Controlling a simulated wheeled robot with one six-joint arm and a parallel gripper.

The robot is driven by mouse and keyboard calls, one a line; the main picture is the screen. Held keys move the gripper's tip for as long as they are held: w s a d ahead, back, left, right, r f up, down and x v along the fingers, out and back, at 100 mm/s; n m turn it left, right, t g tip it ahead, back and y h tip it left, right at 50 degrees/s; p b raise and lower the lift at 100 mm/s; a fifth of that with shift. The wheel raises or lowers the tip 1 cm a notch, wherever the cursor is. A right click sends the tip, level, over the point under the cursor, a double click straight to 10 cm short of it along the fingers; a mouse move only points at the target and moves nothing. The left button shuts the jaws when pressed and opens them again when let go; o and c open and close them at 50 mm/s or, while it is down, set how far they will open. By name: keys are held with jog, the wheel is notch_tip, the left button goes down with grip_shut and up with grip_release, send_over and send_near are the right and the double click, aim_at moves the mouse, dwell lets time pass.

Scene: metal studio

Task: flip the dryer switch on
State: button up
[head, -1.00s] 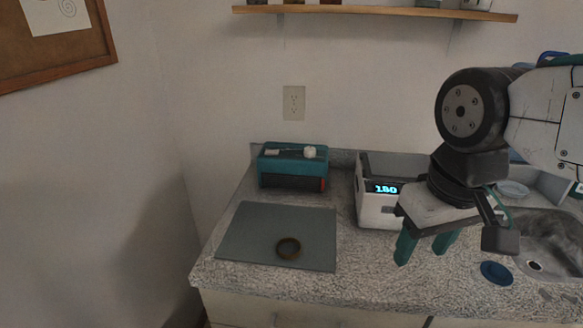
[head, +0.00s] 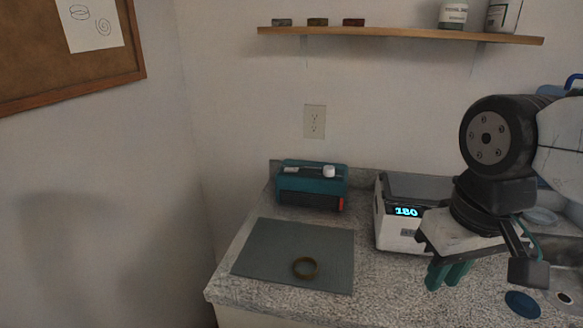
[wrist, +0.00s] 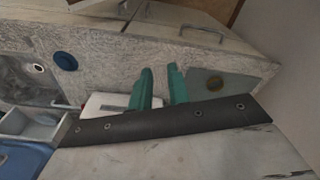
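A teal box (head: 311,187) with a white knob on top and a red part at its front right corner stands against the back wall. A white device (head: 400,232) with a lit display reading 180 stands to its right; I cannot tell for sure which one is the dryer. My gripper (head: 447,275) hangs in front of the white device's right side, well right of the teal box. Its green fingers show in the wrist view (wrist: 160,75) with a narrow gap and nothing between them. The white device is partly visible behind them (wrist: 104,104). The switch's setting is not readable.
A blue disc (head: 522,304) lies by the sink at right. A shelf (head: 400,34) with small jars hangs above. The space over the mat is clear.

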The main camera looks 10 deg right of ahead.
jog(key=shift+w+a+f, duration=0.15)
jog(key=shift+f, duration=0.15)
grip_shut()
jog(key=w+a+r+m, duration=0.1)
jog(key=w+a+r, duration=0.2)
jog(key=w, duration=1.2)
jog(key=w+a+r+m+t+h, duration=0.1)
jog(key=w+a, duration=0.5)
jog(key=w, duration=0.8)
jog(key=w+a+r+m, duration=0.2)
jog(key=w+a+r, duration=0.2)
jog(key=w, duration=1.1)
jog(key=shift+w+a+r+m+t+h, duration=0.2)
jog(key=shift+w+r+m+t+h, duration=0.15)
jog(key=shift+r, duration=0.55)
